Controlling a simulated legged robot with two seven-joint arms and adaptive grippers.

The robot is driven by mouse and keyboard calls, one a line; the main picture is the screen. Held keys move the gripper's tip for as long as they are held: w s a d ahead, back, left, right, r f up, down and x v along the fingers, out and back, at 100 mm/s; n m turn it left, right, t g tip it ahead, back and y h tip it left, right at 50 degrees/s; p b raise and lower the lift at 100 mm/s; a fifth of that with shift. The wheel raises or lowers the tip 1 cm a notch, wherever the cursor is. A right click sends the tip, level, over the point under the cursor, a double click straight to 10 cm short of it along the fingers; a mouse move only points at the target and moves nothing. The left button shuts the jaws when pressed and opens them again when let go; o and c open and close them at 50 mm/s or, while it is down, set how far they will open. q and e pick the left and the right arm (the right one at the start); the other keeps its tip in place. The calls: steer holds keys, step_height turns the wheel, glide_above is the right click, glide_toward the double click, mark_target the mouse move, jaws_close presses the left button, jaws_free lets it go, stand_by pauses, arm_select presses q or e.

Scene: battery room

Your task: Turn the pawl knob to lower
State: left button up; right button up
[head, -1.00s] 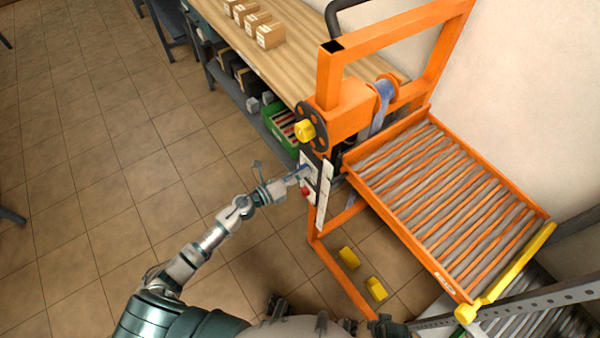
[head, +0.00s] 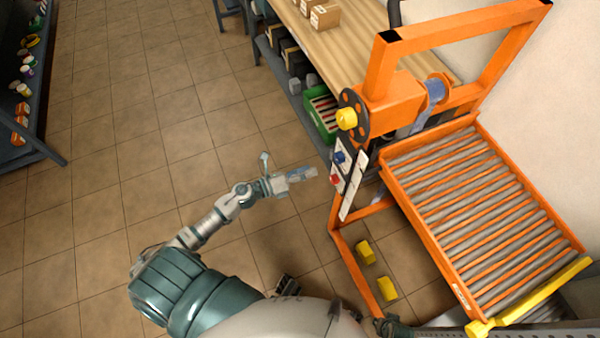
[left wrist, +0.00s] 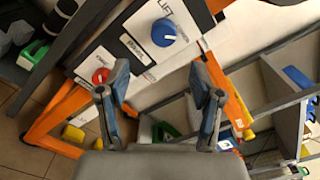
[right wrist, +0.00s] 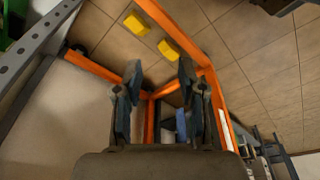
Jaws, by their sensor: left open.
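The blue knob (head: 340,157) sits on a white panel (head: 346,172) on the orange lift frame. In the left wrist view the blue knob (left wrist: 163,32) shows at the top, beside the printed word LIFT. A red button (head: 335,180) is lower on the panel, also in the left wrist view (left wrist: 100,75). My left gripper (head: 303,173) is left of the panel, apart from it. Its fingers are spread and empty in the left wrist view (left wrist: 162,98), with the blue knob beyond them. My right gripper (right wrist: 159,82) is open, with nothing between its fingertips.
The orange lift carries a roller bed (head: 485,210) and a handwheel with a yellow grip (head: 346,118). Yellow blocks (head: 387,288) lie by its base. A wooden bench (head: 350,40) with boxes stands behind.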

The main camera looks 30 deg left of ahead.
arm_select(q)
steer(key=v, duration=0.2)
steer(key=shift+s+a, duration=0.3)
steer(key=shift+f, duration=0.1)
steer(key=s+a+f+n+g+y+p, duration=0.1)
steer(key=s+a+f+n+y, duration=0.2)
steer(key=f+n+y, duration=0.55)
steer(key=s+a+f+n+g+y+p, duration=0.2)
steer(key=s+a+f+n+y, duration=0.15)
steer(key=f+n, duration=0.95)
steer(key=s+d+f+n+g, duration=0.3)
steer(key=s+f, duration=0.1)
steer(key=s, duration=0.3)
steer(key=s+d+f+n+g+p, duration=0.1)
steer(key=s+d+f+n+g, duration=0.2)
steer(key=s+f, duration=0.2)
steer(key=s+d+f+n+g+h, duration=0.1)
steer(key=s+d+f+n+g, duration=0.2)
steer(key=s, duration=0.7)
step_height(320, 180, down, 3)
steer(key=shift+r+n+g, duration=0.25)
steer(key=shift+n+g, duration=0.05)
steer(key=shift+n, duration=0.05)
arm_select(e)
steer(key=s+f, duration=0.4)
steer(key=f, duration=0.7)
steer(key=shift+s+d+g, duration=0.2)
steer(key=shift+d+g, duration=0.1)
